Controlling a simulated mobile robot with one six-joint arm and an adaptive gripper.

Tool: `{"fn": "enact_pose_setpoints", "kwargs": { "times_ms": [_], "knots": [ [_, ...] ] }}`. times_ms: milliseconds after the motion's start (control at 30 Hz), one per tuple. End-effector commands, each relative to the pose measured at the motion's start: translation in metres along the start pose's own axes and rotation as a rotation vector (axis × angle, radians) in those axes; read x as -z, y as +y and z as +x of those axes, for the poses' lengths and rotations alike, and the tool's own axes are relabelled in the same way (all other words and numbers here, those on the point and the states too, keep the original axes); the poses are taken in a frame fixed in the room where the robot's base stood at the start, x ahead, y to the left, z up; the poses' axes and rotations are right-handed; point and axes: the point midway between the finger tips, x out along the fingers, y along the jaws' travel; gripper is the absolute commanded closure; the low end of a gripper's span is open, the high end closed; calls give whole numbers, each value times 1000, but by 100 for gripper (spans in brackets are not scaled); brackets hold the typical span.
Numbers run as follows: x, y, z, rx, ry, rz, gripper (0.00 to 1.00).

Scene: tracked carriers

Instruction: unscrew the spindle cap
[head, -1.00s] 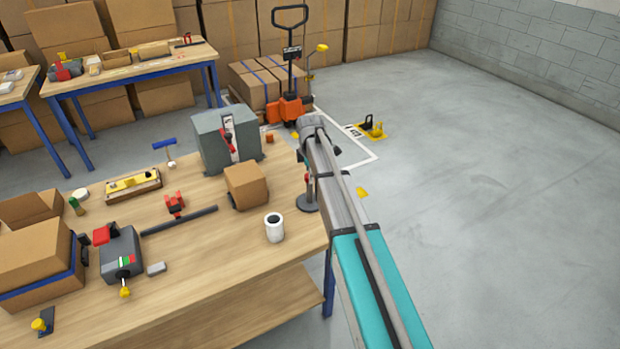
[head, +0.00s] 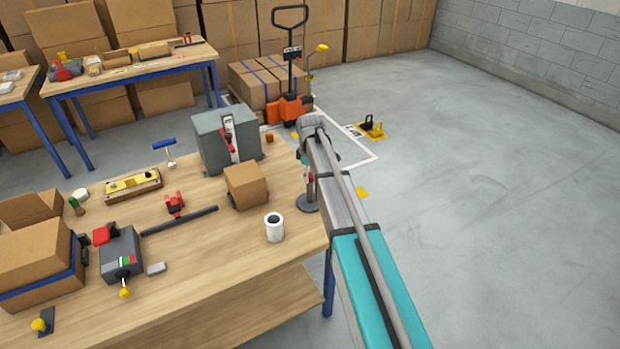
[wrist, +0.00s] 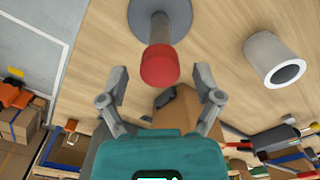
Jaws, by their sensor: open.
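The red spindle cap (wrist: 159,66) sits on top of a grey spindle with a round foot (wrist: 160,15), which stands upright on the wooden bench. In the head view the spindle's foot (head: 307,203) is near the bench's right edge, and my arm partly covers the spindle. My gripper (wrist: 162,80) is open, with one finger to the left and one to the right of the cap. Clear gaps show between the cap and both fingertips, so it holds nothing. In the head view my arm hides most of the gripper.
A white cylinder with a dark opening (head: 274,230) stands close to the spindle on the bench (head: 215,260). A small cardboard box (head: 246,186) and a grey machine with a red lever (head: 210,146) are behind it. Open floor lies right of the bench.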

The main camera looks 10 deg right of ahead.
Motion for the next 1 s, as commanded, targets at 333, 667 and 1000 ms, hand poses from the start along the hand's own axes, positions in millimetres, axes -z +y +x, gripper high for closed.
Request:
{"fn": "enact_pose_setpoints", "kwargs": {
  "times_ms": [333, 667, 1000],
  "knots": [
    [0, 0, 0, 0, 0, 154, 17],
    [0, 0, 0, 0, 0, 416, 17],
    [0, 0, 0, 0, 0, 684, 17]
  ]
}}
